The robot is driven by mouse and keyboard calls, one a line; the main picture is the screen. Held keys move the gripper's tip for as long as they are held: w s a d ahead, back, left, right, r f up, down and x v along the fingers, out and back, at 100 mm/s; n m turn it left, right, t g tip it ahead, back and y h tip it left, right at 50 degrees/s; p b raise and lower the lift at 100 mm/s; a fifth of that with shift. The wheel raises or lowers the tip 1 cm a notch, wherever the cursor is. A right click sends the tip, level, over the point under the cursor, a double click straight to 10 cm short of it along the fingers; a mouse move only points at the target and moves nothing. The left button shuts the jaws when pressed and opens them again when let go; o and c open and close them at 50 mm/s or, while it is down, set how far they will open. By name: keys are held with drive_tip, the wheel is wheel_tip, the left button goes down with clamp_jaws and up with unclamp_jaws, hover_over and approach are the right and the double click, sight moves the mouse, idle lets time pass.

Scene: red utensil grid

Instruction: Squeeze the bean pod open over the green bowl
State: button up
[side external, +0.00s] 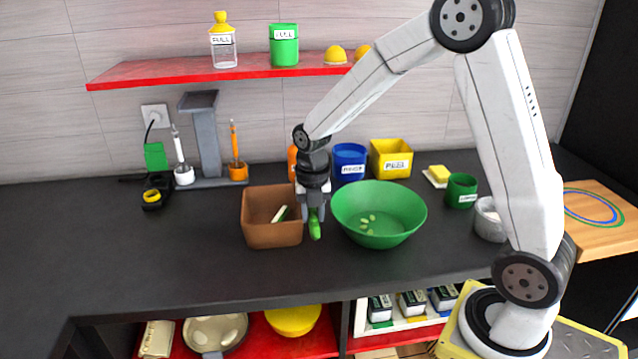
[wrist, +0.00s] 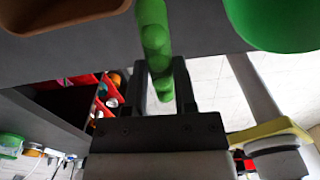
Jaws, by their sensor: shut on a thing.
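A green bean pod (side external: 315,228) hangs from my gripper (side external: 314,212) between the brown box and the green bowl. My gripper is shut on the pod, which also shows between the fingers in the wrist view (wrist: 155,45). The green bowl (side external: 380,200) stands just right of my gripper, with several pale green beans (side external: 368,222) inside. In the wrist view the bowl (wrist: 275,22) is at the top right. The pod is beside the bowl, not over it. Whether the pod is split cannot be told.
Blue (side external: 350,160) and yellow (side external: 391,158) containers stand behind the bowl. A green cup (side external: 461,190) is to its right. The left counter (side external: 100,250) is clear.

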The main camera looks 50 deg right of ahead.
drive_tip(key=s+d+r+m, duration=0.2)
drive_tip(key=s+d+r, duration=0.1)
drive_tip(key=d, duration=0.6)
drive_tip(key=s+d+r+m, duration=0.3)
drive_tip(key=d, duration=0.5)
drive_tip(key=shift+s+d, duration=0.4)
drive_tip(key=shift+f, duration=0.1)
drive_tip(key=shift+f, duration=2.35)
drive_tip(key=shift+o, duration=0.8)
clamp_jaws()
